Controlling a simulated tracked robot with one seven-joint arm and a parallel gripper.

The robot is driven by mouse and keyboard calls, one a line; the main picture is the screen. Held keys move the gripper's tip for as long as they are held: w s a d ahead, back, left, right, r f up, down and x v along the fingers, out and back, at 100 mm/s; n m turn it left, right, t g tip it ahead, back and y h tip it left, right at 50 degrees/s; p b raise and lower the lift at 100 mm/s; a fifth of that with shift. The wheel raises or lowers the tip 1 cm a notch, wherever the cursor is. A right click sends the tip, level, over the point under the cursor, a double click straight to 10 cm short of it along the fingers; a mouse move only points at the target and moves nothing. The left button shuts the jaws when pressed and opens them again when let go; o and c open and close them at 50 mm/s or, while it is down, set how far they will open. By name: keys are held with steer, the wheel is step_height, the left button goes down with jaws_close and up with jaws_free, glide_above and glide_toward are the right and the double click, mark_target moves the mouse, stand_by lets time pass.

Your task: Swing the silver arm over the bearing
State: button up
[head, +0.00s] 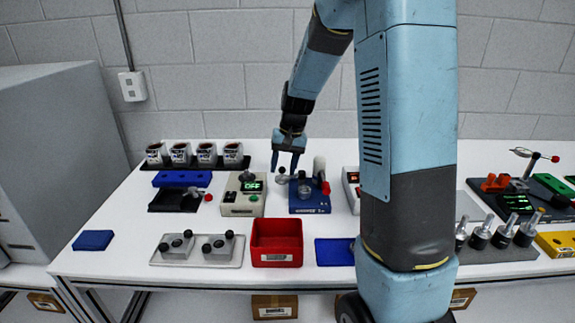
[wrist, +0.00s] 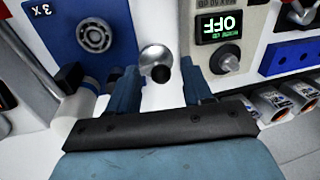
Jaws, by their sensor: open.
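The blue fixture (head: 310,208) stands mid-table, with the bearing (head: 305,191) on its top. In the wrist view the bearing (wrist: 93,36) is a grey ring on the blue block, uncovered. The silver arm (head: 283,179) sticks out left of the fixture; its round silver end with a black knob (wrist: 161,74) shows in the wrist view. My gripper (head: 284,169) is open, fingers down, over that end. In the wrist view its fingers (wrist: 158,88) stand on either side of the knob; I cannot tell whether they touch it.
A beige box with a green display reading OFF (head: 244,195) stands close left of the fixture. A red bin (head: 277,243) is in front. A white post (head: 319,167) and a red knob (head: 325,188) rise at the fixture's right. Cups (head: 195,154) stand at the back left.

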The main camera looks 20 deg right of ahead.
steer(key=shift+c, duration=0.3)
jaws_close()
